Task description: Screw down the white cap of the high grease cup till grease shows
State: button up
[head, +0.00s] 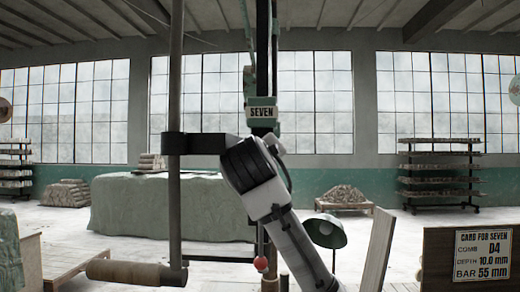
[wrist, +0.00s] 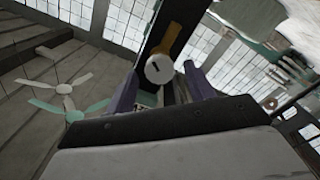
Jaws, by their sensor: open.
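The white cap (wrist: 158,69) shows in the wrist view as a small round disc with a dark mark on its face. A brass-coloured part (wrist: 182,40) lies just behind it, against a dark upright bar (wrist: 172,22). My gripper (wrist: 160,73) is open, with one purple-grey finger on each side of the cap in the picture. I see no finger touching the cap, and cannot tell whether it lies between the tips or beyond them. No grease shows. I cannot make out the cap or the fingers in the head view.
In the head view, a SEVEN sign (head: 260,112) hangs on the dark upright machine. A grey post (head: 175,75) stands close on the left. A red knob (head: 261,263), a green lamp (head: 325,231) and a card board (head: 450,262) stand lower. A covered heap (head: 150,205) lies behind.

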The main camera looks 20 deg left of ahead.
jog(key=shift+x, duration=1.1)
jog(key=c, duration=1)
